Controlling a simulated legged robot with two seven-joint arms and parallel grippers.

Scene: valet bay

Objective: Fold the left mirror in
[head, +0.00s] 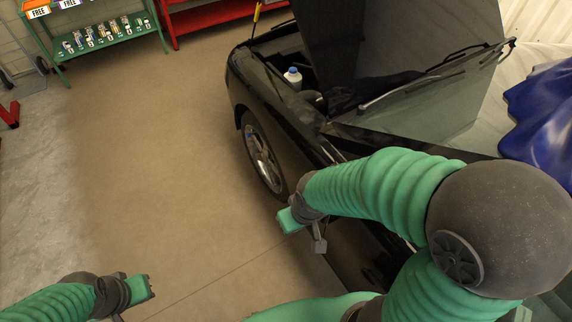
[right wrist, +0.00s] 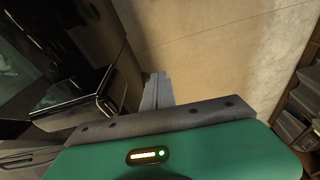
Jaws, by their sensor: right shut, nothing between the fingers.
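The black car (head: 285,135) stands at the right with its hood up. In the right wrist view, the dark left mirror (right wrist: 85,108) stands out from the car's side, left of my right gripper (right wrist: 157,88). How far it is folded is hard to tell. In the head view my right arm hides the mirror. My right gripper (head: 320,245) points down beside the car, its grey fingers shut and empty, with a gap to the mirror in the right wrist view. My left gripper (head: 122,316) is low at the left over the floor, far from the car; its fingers barely show.
The open hood (head: 410,45) rises ahead, with a white bottle (head: 292,78) in the engine bay. A blue cover (head: 540,105) lies at the right. A green shelf (head: 105,35) and a red rack (head: 200,20) stand at the back. The floor left of the car is clear.

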